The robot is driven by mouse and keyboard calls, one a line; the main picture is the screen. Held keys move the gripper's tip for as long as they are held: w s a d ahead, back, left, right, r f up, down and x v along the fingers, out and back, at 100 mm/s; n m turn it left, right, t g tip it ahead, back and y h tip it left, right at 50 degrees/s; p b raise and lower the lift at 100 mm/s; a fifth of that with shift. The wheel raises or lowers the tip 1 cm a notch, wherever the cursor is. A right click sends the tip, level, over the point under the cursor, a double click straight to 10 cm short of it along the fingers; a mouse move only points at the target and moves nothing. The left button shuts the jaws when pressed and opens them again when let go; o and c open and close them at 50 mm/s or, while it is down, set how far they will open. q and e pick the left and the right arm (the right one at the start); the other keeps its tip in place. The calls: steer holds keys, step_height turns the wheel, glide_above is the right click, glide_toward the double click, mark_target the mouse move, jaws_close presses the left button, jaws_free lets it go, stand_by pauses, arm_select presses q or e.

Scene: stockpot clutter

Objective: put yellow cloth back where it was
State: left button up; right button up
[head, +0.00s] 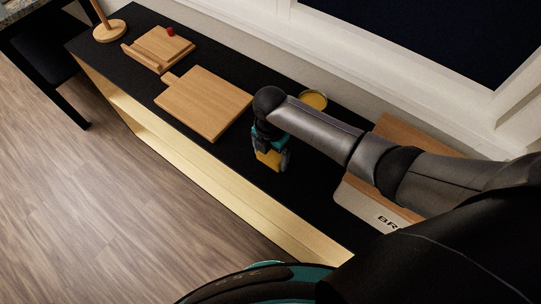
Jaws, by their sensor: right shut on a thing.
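The yellow cloth (268,159) shows as a small yellow patch at the jaws of my right gripper (275,163). My right gripper points down over the black counter (262,183) and is shut on the cloth. The gripper hides part of the cloth, and I cannot tell whether the cloth touches the counter. My left gripper is not in view.
A cutting board (204,102) lies left of the gripper. A yellow-topped round dish (313,99) stands behind my right arm. A small wooden board (160,47) with a red item (170,31) and a wooden stand (110,32) are far left.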

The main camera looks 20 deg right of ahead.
mark_target(270, 155)
steer(key=shift+f, duration=0.2)
steer(key=shift+f, duration=0.15)
steer(key=o, duration=0.8)
steer(key=shift+r, duration=0.2)
steer(key=shift+r+p, duration=1.4)
steer(key=shift+r, duration=4.65)
